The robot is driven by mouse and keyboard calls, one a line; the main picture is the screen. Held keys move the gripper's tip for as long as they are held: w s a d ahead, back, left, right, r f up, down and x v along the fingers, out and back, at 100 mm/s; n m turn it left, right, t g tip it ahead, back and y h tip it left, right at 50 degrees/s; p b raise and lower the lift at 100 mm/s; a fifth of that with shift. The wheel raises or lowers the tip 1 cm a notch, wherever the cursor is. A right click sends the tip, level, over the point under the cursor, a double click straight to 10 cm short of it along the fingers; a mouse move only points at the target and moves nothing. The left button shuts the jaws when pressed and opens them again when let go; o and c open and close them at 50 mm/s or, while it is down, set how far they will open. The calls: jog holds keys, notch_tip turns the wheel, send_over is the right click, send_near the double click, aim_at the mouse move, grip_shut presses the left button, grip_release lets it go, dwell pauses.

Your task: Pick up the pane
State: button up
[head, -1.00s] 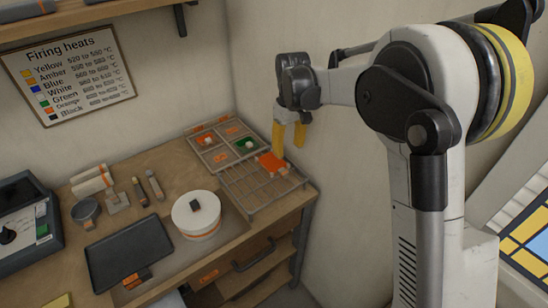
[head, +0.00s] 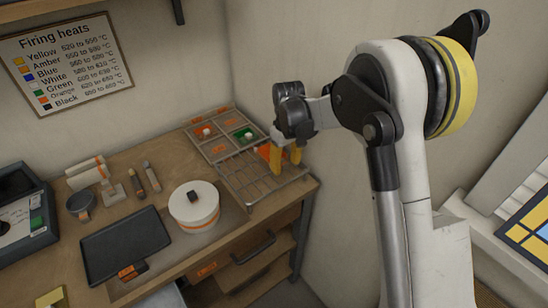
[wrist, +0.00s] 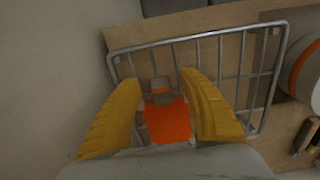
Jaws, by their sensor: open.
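The pane is a small orange-red square (wrist: 167,122) lying on the wire rack (wrist: 205,44), with a small grey-brown block shape at its far edge. In the head view the pane (head: 264,152) shows only partly, behind my gripper's fingers. My gripper (head: 286,165) is over the rack with its yellow fingers pointing down. In the wrist view my gripper (wrist: 163,100) is open, one finger on either side of the pane, with gaps between. I cannot tell how far above the rack the fingertips are.
A sectioned tray (head: 222,132) with orange and green pieces lies behind the rack. The wall is close on the right.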

grip_shut()
jog(key=shift+r, duration=0.1)
jog(key=shift+r, duration=0.4)
jog(key=r, duration=0.1)
jog(key=r+p, duration=0.1)
jog(key=r, duration=0.2)
jog(key=shift+s+d+p, duration=0.2)
jog(key=shift+s+p, duration=0.1)
jog(key=s+d+r+p, duration=0.4)
jog(key=s+d+r, duration=0.2)
jog(key=s+r, duration=0.3)
jog(key=shift+s, duration=0.15)
